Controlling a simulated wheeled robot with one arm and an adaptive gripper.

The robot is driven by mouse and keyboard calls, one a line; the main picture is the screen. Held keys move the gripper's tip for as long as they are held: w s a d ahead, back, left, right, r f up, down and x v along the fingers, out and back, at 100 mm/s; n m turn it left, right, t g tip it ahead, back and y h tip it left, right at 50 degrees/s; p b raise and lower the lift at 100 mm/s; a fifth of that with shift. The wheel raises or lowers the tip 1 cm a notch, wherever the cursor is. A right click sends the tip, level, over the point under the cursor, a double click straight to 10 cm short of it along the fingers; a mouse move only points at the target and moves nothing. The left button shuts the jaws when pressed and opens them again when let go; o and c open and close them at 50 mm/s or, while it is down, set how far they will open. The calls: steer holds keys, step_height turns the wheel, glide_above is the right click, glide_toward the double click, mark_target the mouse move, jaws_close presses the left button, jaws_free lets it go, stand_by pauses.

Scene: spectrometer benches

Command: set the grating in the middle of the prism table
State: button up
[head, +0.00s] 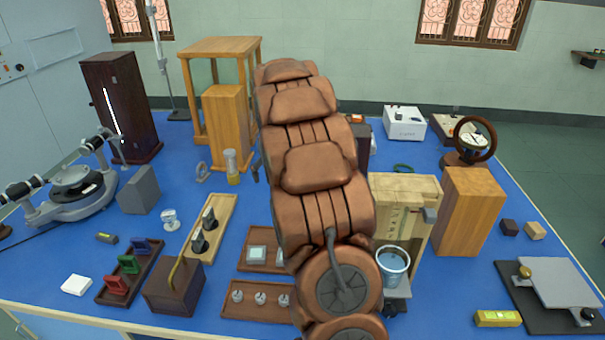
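The spectrometer (65,208) stands at the left of the blue bench. Its prism table is the dark round disc (76,180) at its middle; I see nothing standing on it. My copper-coloured arm fills the middle of the view and covers the right part of that tray. My gripper cannot be made out; it seems hidden behind the arm.
A tray with red, green and blue stands (105,296), a brown box with a brass handle (172,293) and a grey block (138,190) stand near the spectrometer. Wooden blocks (468,213) and a blue pail (392,266) are at right. Bare blue bench shows between them.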

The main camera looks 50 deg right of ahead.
steer(key=shift+m+t+h, duration=0.6)
steer(key=shift+w+d+f+p, duration=0.5)
steer(key=shift+d+f, duration=0.65)
steer(key=shift+d, duration=1.95)
steer(key=shift+w+d+f+p, duration=0.25)
steer(key=shift+w+d+f, duration=0.7)
steer(key=shift+d, duration=2.15)
steer(key=shift+w+d+f+p, duration=0.4)
steer(key=shift+d+f, duration=0.95)
steer(key=shift+d, duration=1.75)
steer(key=shift+w+f+p, duration=0.35)
steer(key=shift+f+p, duration=0.1)
steer(key=shift+f, duration=0.1)
steer(key=shift+a+p+x, duration=0.2)
steer(key=shift+p+x, duration=0.45)
steer(key=shift+x, duration=1.25)
steer(key=shift+w, duration=0.1)
steer(key=shift+c, duration=0.4)
steer(key=c, duration=1.4)
steer(key=shift+o, duration=0.2)
